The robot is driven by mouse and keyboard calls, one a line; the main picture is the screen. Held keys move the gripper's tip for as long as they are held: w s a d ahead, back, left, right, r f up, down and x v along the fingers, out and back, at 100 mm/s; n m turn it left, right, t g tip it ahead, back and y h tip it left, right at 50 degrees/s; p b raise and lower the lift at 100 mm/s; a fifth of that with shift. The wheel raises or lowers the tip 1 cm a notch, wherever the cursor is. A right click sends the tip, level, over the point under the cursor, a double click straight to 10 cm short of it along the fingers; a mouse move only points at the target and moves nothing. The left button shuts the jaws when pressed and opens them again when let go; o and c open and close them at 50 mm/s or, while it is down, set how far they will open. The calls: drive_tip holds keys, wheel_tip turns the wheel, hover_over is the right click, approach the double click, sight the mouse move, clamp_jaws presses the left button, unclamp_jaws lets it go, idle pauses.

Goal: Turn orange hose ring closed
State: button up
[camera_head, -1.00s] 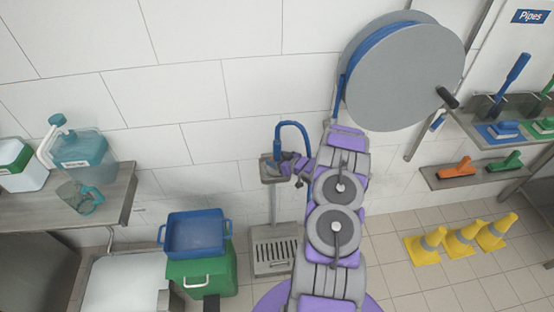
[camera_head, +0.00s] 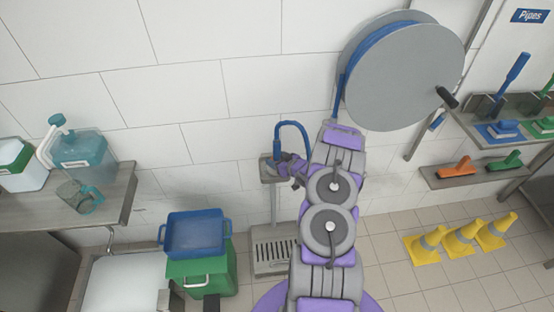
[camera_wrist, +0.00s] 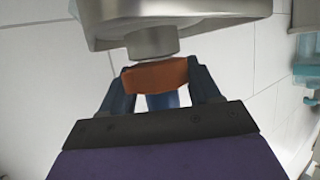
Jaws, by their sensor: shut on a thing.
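The orange hose ring (camera_wrist: 155,76) sits just below a metal fitting (camera_wrist: 152,43) in the wrist view. My gripper (camera_wrist: 158,85) has its two dark fingers on either side of the ring, shut on it. A blue piece of hose (camera_wrist: 162,101) shows below the ring between the fingers. In the head view my gripper (camera_head: 287,167) is at the metal stand, below the arched blue hose (camera_head: 294,126). The ring is hidden there by my gripper and arm.
A grey hose reel (camera_head: 405,78) is on the wall above right. A blue tray (camera_head: 195,233) on a green bin (camera_head: 203,272) stands left of the stand. Yellow cones (camera_head: 460,240) are on the floor at right. A shelf (camera_head: 110,205) with a teal jug (camera_head: 84,152) is at left.

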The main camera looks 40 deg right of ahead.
drive_tip(key=shift+s+a+f+m+h, duration=0.1)
drive_tip(key=shift+a+f+m+h, duration=0.15)
drive_tip(key=shift+m+h, duration=0.3)
drive_tip(key=shift+d+r+m+g+h, duration=0.2)
drive_tip(key=shift+m+g+h, duration=0.1)
drive_tip(key=shift+m+h, duration=0.55)
idle(1.9)
drive_tip(key=o, duration=1)
drive_tip(key=shift+p, duration=0.3)
drive_tip(key=shift+c, duration=0.2)
drive_tip(key=p+v, duration=0.2)
drive_tip(key=v, duration=1.5)
drive_tip(key=shift+a+p, duration=0.15)
drive_tip(key=shift+p, duration=0.15)
drive_tip(key=shift+f, duration=0.15)
